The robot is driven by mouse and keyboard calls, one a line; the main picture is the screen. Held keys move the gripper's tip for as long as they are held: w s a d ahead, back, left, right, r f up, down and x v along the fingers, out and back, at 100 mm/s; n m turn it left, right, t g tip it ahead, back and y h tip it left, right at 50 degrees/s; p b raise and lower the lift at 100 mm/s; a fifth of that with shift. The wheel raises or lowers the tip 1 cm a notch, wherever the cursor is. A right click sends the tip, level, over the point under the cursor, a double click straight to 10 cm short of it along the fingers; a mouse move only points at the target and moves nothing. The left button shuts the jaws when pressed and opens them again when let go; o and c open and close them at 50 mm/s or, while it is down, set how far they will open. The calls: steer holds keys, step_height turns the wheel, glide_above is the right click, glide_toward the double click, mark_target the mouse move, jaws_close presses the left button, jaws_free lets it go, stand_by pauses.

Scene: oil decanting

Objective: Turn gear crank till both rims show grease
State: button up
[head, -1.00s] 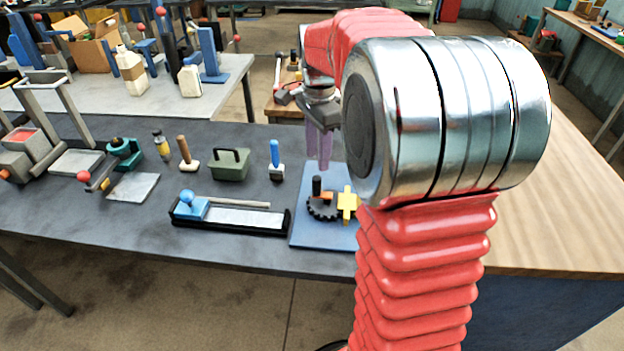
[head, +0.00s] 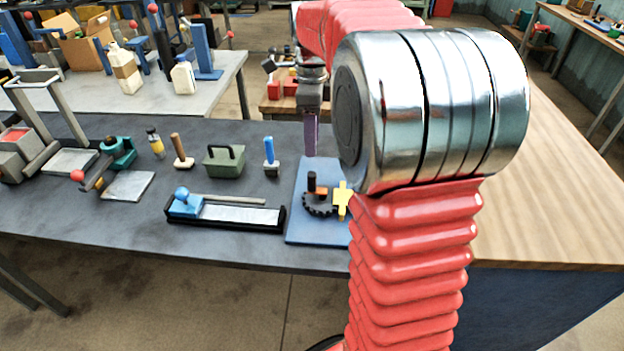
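The dark toothed gear (head: 319,204) sits on a blue base plate (head: 299,233) at the table's front, right of centre. A black upright crank knob (head: 311,181) stands on it, with an orange piece (head: 321,191) beside the knob. A yellow part (head: 342,200) stands just right of the gear. Whether there is grease on any rim is too small to tell. My gripper (head: 311,150) points down above the back of the blue plate, behind and above the knob and apart from it. Its purple fingers overlap edge-on, so their opening does not show. My arm hides the plate's right side.
Left of the plate lies a black tray (head: 280,220) with a blue-knobbed block (head: 184,204). Behind stand a blue-handled tool (head: 270,155), a green box (head: 224,161) and a wooden-handled tool (head: 181,152). Bare table lies in front of the tray.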

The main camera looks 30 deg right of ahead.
mark_target(312, 174)
step_height(312, 174, down, 14)
steer(key=shift+r, duration=0.2)
stand_by(0.4)
steer(key=shift+c, duration=0.5)
jaws_close()
